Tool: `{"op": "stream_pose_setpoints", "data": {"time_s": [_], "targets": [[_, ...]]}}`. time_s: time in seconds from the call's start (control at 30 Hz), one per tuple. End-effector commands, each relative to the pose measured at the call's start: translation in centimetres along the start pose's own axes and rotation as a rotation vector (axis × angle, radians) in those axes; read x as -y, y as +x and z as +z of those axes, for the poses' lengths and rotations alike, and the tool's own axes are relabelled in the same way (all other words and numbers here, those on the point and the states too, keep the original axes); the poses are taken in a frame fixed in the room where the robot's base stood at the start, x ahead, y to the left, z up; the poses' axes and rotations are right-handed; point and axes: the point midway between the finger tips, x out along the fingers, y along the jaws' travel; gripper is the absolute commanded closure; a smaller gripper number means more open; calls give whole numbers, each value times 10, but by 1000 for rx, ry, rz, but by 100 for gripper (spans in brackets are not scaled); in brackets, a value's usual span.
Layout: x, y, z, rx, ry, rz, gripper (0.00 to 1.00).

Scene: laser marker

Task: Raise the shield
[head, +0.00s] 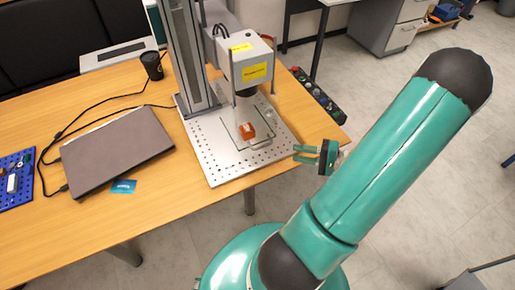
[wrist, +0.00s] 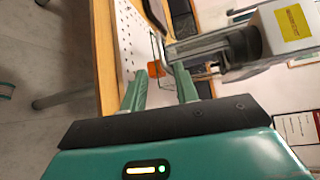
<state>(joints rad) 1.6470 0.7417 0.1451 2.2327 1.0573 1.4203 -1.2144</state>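The laser marker (head: 248,66) stands on a perforated metal plate (head: 215,165) on the wooden table. An orange part (head: 246,131) lies under its lens. A clear, thin-edged shield (head: 233,133) appears to surround the part in a low position; its faces are hard to see. In the wrist view, the shield's dark edge (wrist: 153,46) shows near the orange part (wrist: 156,69), beyond my fingers. My gripper (head: 298,154) is right of the plate, near the table's edge, apart from the shield. Its two fingers are spread with nothing between them, as the wrist view also shows (wrist: 160,82).
A control box (head: 318,95) with buttons lies on the table's right end. A closed laptop (head: 117,150), a black cup (head: 152,65) and a blue tray (head: 15,180) are to the left. The marker's column (head: 187,50) rises behind the plate. Floor is open at right.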

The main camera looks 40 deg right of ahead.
Motion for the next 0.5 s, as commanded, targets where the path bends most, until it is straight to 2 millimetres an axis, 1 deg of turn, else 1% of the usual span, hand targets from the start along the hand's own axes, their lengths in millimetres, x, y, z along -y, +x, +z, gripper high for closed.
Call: {"op": "stream_pose_setpoints", "data": {"time_s": [0.17, 0.5], "targets": [[0, 24, -1, 5, 2, 1, 70], [0, 92, 0, 8, 1, 1, 70]]}}
